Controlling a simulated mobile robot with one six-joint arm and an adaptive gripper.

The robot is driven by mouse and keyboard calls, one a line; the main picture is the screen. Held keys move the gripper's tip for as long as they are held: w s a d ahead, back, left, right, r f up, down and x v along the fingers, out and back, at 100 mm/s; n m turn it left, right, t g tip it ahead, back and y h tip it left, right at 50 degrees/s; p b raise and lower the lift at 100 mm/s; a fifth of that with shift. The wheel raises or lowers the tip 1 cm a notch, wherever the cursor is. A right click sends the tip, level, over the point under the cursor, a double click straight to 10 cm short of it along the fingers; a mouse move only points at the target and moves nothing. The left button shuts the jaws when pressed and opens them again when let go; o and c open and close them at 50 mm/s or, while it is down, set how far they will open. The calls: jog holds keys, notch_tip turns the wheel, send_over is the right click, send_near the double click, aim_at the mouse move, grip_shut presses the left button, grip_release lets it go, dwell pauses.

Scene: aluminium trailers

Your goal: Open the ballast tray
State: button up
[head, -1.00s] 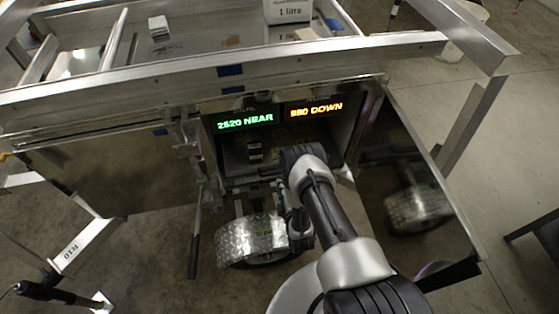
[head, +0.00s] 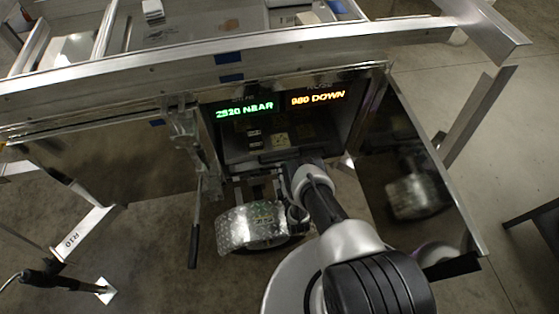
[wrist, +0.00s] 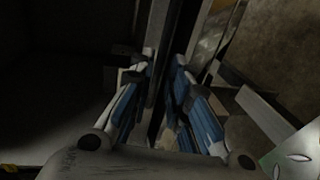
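An open bay (head: 232,146) shows in the trailer's side in the head view, under two lit displays. A pale label and small dark blocks sit inside it. I cannot tell for sure which part there is the ballast tray. My arm reaches into the lower front of the bay and hides its own gripper in the head view. In the wrist view my gripper (wrist: 165,66) has its two blue-padded fingers apart, on either side of a thin metal edge (wrist: 157,95). I cannot tell whether either finger touches that edge.
The green display (head: 244,110) and the amber display (head: 318,97) sit above the bay. A shiny panel (head: 375,185) stands to the right. A lever (head: 193,235) hangs at left, and a wheel with a tread-plate fender (head: 250,225) is below.

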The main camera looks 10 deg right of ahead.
jog(key=b+x, duration=0.1)
jog(key=x, duration=0.3)
jog(key=shift+w+f+b, duration=0.2)
jog(key=shift+w+b, duration=0.05)
jog(key=shift+b, duration=0.15)
jog(key=shift+w, duration=0.7)
jog(key=shift+c, duration=0.2)
grip_shut()
